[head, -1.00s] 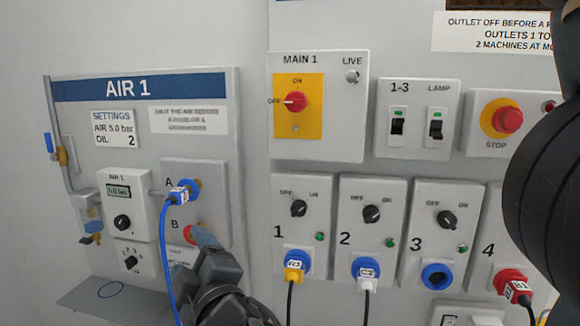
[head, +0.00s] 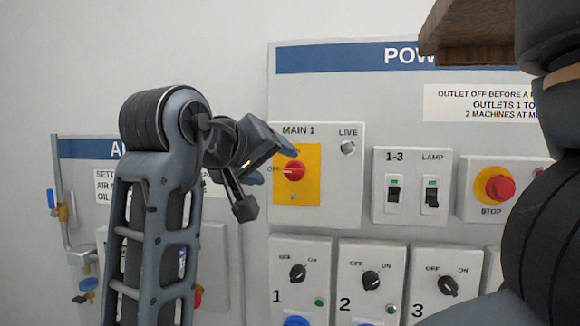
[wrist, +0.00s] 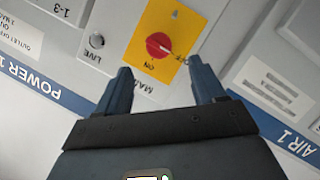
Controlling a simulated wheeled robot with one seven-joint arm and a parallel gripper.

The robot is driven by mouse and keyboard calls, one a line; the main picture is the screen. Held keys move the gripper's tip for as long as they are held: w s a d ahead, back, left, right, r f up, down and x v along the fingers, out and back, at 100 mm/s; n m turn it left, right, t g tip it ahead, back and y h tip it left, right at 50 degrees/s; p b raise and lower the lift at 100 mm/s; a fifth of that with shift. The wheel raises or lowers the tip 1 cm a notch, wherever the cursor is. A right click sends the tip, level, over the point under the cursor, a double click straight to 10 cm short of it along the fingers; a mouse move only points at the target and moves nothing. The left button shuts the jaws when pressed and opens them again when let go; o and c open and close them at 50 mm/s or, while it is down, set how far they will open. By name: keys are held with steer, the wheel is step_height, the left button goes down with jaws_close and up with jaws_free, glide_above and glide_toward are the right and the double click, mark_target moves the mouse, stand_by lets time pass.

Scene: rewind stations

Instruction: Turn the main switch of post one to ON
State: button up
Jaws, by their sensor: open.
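The main switch (head: 293,171) is a red rotary knob on a yellow plate (head: 297,199), on the box marked MAIN 1. Its pointer lies to the left, at OFF; ON is partly covered by my gripper in the head view. My gripper (head: 262,182) is open and empty, just left of the knob in that view. In the wrist view the knob (wrist: 159,46) shows upside down, ahead of and between the two fingertips (wrist: 163,78), not touching them. The LIVE lamp (head: 348,148) looks grey and unlit.
Right of the box are the 1-3 and LAMP switches (head: 412,187) and a red STOP button (head: 500,188). Outlet knobs 1 to 3 (head: 371,281) sit below. The AIR 1 panel (head: 75,150) is at left, partly behind my arm. A brown wooden edge (head: 470,30) shows at top right.

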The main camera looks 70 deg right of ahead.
mark_target(292, 171)
steer(key=shift+p+x, duration=0.6)
steer(key=shift+x, duration=3.3)
steer(key=shift+s, duration=0.1)
steer(key=shift+c, duration=0.2)
steer(key=c, duration=1)
